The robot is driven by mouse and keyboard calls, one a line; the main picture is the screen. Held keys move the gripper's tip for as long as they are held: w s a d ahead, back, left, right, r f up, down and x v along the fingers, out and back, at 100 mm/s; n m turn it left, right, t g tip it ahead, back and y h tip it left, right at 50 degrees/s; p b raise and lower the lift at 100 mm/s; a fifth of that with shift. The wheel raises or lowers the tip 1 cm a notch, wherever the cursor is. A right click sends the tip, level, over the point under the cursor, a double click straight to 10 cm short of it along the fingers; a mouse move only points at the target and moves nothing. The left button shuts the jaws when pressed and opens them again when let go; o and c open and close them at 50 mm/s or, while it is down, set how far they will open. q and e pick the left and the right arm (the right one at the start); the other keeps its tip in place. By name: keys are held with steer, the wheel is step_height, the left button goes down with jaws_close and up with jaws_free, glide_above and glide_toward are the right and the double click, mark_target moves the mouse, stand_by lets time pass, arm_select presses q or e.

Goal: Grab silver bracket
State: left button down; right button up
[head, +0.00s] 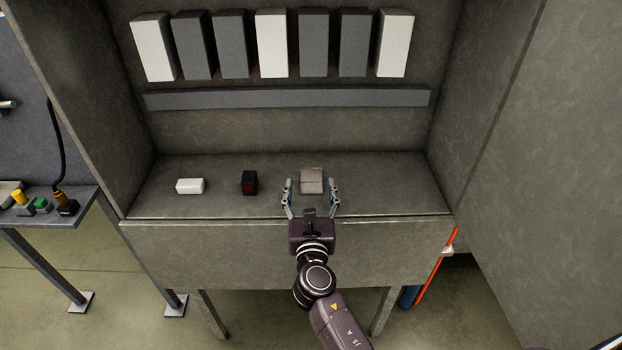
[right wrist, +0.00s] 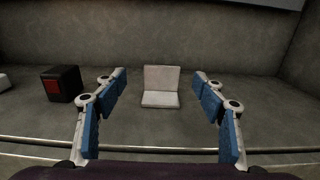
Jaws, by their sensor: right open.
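The silver bracket (head: 312,180) lies on the shelf of the grey cabinet, right of its middle. In the right wrist view it shows as a pale L-shaped piece (right wrist: 161,88) with an upright back and a flat foot. My right gripper (head: 311,188) is open, its two blue-padded fingers spread left and right of the bracket. In the right wrist view the fingers (right wrist: 160,85) stand apart with a gap on both sides, and the bracket lies beyond, centred between them. The fingers do not appear to touch it. My left gripper is not in view.
A black block with a red face (head: 250,183) and a white block (head: 190,186) stand left on the same shelf (head: 385,190). The cabinet's side walls and a grey rail (head: 290,98) bound the space. The shelf right of the bracket is clear.

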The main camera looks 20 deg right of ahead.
mark_target(311, 171)
steer(key=x, duration=0.4)
steer(key=shift+d+f, duration=0.15)
steer(key=shift+f, duration=0.05)
steer(key=shift+w+d, duration=0.1)
steer(key=shift+w, duration=0.05)
steer(key=c, duration=1.3)
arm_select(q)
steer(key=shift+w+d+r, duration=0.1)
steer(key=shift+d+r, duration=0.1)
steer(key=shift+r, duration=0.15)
arm_select(e)
steer(key=shift+r, duration=0.1)
steer(key=c, duration=0.3)
